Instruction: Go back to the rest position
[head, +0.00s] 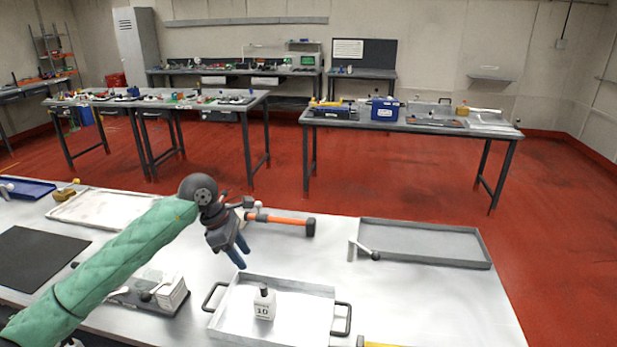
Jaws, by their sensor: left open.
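My left gripper (240,252) is at the end of my green-sleeved left arm. It hangs above the workbench (430,300), just behind the near tray (310,296), with its fingers pointing down. It is open and I see nothing held in it. A white bottle with a dark cap and the marking "10" (264,308) stands upright in the near tray, in front of the gripper and apart from it. My right gripper is not in view.
A hammer with an orange handle (285,219) lies behind the gripper.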

